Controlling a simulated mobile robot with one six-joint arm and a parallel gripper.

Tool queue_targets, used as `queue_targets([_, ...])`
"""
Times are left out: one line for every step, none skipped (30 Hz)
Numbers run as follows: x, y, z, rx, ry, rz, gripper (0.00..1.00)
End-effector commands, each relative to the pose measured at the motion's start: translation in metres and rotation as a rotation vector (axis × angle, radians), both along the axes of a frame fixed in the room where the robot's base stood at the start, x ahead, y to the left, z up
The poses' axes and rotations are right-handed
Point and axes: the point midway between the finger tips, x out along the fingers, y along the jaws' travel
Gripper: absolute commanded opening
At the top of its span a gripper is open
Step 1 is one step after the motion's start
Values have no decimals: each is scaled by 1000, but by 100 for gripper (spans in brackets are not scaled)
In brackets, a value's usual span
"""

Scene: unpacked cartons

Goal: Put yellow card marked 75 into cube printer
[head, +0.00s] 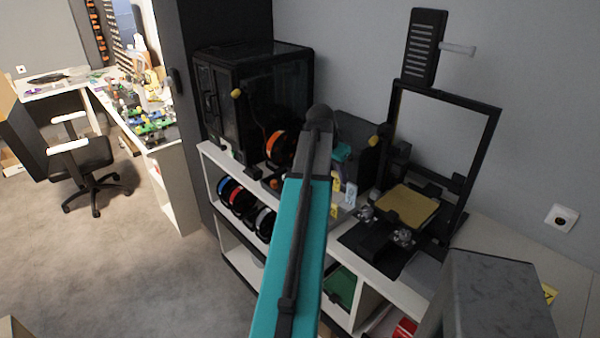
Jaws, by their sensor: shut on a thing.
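The cube printer is most likely the black boxy enclosed printer (250,95) at the back left of the white shelf unit. My teal arm reaches up the middle of the head view, and its top end is in front of the shelf, right of that printer. My gripper does not show clearly; it seems hidden behind the arm. Small yellow cards (335,185) show just right of the arm, with marks too small to read.
An open-frame printer (405,208) with a tan bed stands on the right of the shelf unit (385,285). Filament spools (236,200) sit on the shelf below the boxy printer. A grey block (490,300) fills the lower right. Open floor (150,270) lies left, with an office chair (85,160).

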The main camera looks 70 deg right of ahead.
Motion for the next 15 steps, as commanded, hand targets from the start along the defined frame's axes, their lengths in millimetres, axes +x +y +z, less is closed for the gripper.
queue_targets([14,2,-1,1,-1,25,6])
queue_targets([22,4,-1,1,0,42,6])
queue_targets([34,6,-1,2,-1,66,6])
queue_targets([44,8,-1,3,-1,84,6])
queue_targets([54,10,-1,3,-1,105,6])
queue_targets([67,13,-1,4,-2,131,6])
queue_targets([78,16,-1,5,-2,152,6])
queue_targets([88,19,-1,5,-2,174,6])
queue_targets([102,23,-1,5,-3,202,6])
queue_targets([113,26,-1,6,-3,223,6])
queue_targets([123,29,-1,6,-3,244,6])
queue_targets([136,34,-1,7,-2,273,6])
queue_targets([147,38,-1,8,-3,294,6])
queue_targets([156,41,-1,8,-2,314,6])
queue_targets([170,47,-1,9,-3,342,6])
